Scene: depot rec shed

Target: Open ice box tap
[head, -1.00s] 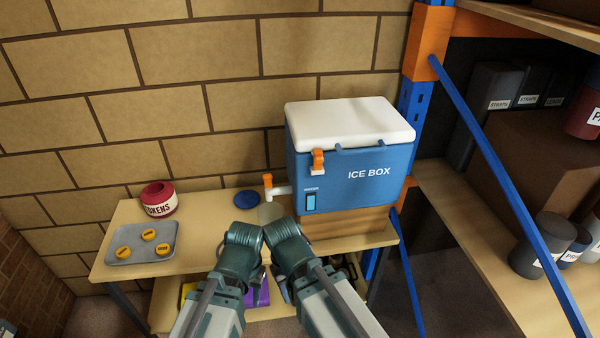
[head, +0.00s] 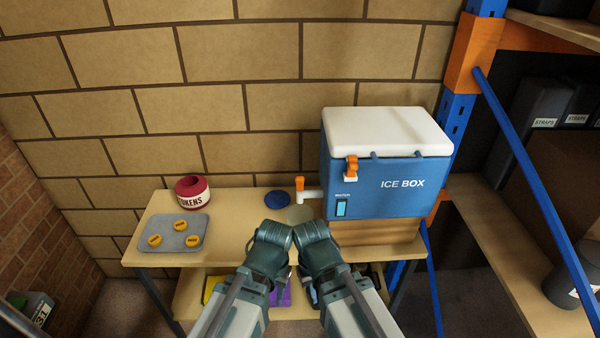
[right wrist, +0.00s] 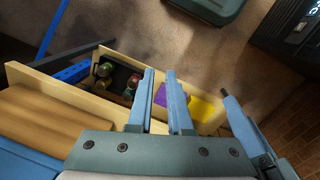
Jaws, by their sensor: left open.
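The ice box (head: 385,190) is blue with a white lid and stands on a wooden block at the right end of the bench. Its tap (head: 309,194) is a white spout out of the box's left side, with an orange handle (head: 299,184) standing upright. A pale round thing (head: 300,214) lies below the tap, partly hidden by my arms. My left gripper (head: 272,234) and right gripper (head: 313,234) are side by side in front of the tap, touching neither tap nor box. In the right wrist view my right gripper (right wrist: 162,75) has a narrow empty gap between its fingers.
A grey tray (head: 170,248) with yellow tokens, a red tokens pot (head: 193,193) and a blue disc (head: 277,199) are on the bench. The box has an orange latch (head: 351,168). A blue rack brace (head: 540,205) crosses at right. The brick wall is close behind.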

